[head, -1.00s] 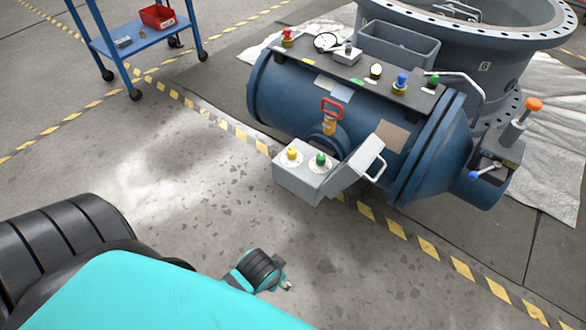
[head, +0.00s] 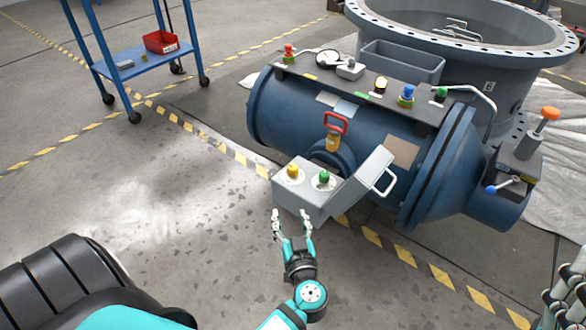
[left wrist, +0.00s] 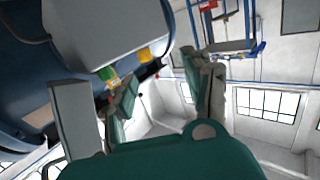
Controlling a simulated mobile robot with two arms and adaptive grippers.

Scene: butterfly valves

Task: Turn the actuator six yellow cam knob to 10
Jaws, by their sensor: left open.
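The yellow knob (head: 293,171) sits on a pale round dial on top of the small grey box (head: 299,198), at the front of the blue cylinder. A green knob (head: 324,178) is beside it, to the right. The dial marks are too small to read. My left gripper (head: 290,214) is open and empty, just in front of the box and below the yellow knob in the head view. In the left wrist view the yellow knob (left wrist: 146,54) and green knob (left wrist: 107,74) show upside down beyond the open fingers (left wrist: 168,92). My right gripper is not seen.
The box's open lid (head: 366,180) with a handle leans up at its right. The blue cylinder (head: 290,115) behind carries a red-handled valve (head: 334,130) and several coloured knobs on top. A blue cart (head: 140,62) stands back left. The floor left of the box is clear.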

